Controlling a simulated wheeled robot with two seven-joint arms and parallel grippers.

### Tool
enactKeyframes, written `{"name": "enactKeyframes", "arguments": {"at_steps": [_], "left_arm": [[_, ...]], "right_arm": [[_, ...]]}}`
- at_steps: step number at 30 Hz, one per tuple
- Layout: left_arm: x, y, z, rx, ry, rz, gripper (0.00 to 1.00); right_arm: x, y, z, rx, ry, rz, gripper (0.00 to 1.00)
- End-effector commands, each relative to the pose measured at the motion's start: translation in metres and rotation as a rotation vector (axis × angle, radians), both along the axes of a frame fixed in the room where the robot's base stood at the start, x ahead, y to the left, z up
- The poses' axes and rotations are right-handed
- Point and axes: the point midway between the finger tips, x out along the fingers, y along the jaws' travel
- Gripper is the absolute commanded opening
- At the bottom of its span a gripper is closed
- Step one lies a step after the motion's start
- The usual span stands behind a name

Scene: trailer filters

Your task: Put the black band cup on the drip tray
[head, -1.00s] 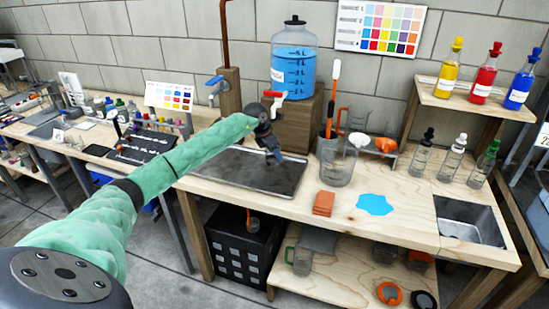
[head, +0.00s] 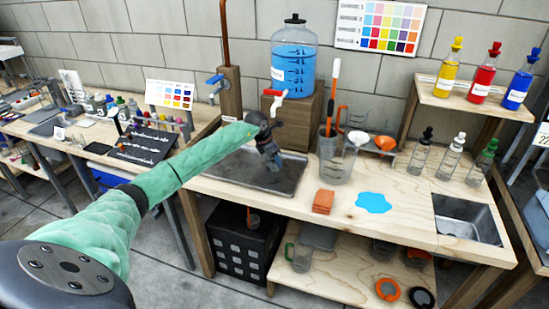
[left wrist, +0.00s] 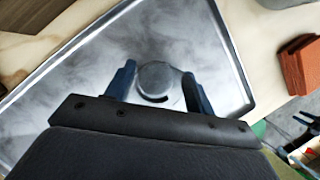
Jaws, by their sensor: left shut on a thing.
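The drip tray (head: 222,172) is a dark grey, shallow metal tray with a raised rim on the left part of the wooden bench. It fills much of the left wrist view (left wrist: 212,40). My left gripper (head: 274,163) is over its right part, pointing down. In the left wrist view the gripper (left wrist: 157,90) has its two blue fingers on either side of a round, greyish cup (left wrist: 155,76) with a dark mark at its near edge. The gripper is shut on this cup. Its lower part is hidden, so I cannot tell whether it touches the tray. My right gripper is not in view.
A blue-filled jar (head: 294,62) with a red tap stands on a wooden block behind the tray. A clear jug (head: 336,162) stands right of it. A sink (head: 467,220) is at the right.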

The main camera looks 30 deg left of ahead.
Motion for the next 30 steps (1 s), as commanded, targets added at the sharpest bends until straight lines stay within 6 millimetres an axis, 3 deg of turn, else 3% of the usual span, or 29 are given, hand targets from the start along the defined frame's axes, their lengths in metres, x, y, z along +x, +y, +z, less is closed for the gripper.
{"name": "enactKeyframes", "arguments": {"at_steps": [6,7,9,10,22,27,29,30], "left_arm": [[0.000,0.000,-0.001,0.000,0.000,0.000,0.32],[0.000,0.000,-0.001,0.000,0.000,0.000,0.60],[0.000,0.000,-0.001,0.000,0.000,0.000,0.73],[0.000,0.000,-0.001,0.000,0.000,0.000,0.76],[0.000,0.000,0.001,0.000,0.000,0.000,0.76],[-0.001,0.001,0.003,0.001,-0.002,-0.001,0.76],[-0.001,0.001,0.005,0.001,-0.002,-0.001,0.76],[-0.002,0.002,0.006,0.001,-0.002,-0.001,0.76]], "right_arm": [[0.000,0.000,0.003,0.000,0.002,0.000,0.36],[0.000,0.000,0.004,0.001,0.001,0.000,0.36],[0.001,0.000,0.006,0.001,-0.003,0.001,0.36],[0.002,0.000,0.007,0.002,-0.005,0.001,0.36],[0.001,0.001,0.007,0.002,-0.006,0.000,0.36],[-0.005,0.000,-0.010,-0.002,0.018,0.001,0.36],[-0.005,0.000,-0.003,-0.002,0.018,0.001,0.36],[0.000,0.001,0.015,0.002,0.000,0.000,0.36]]}}
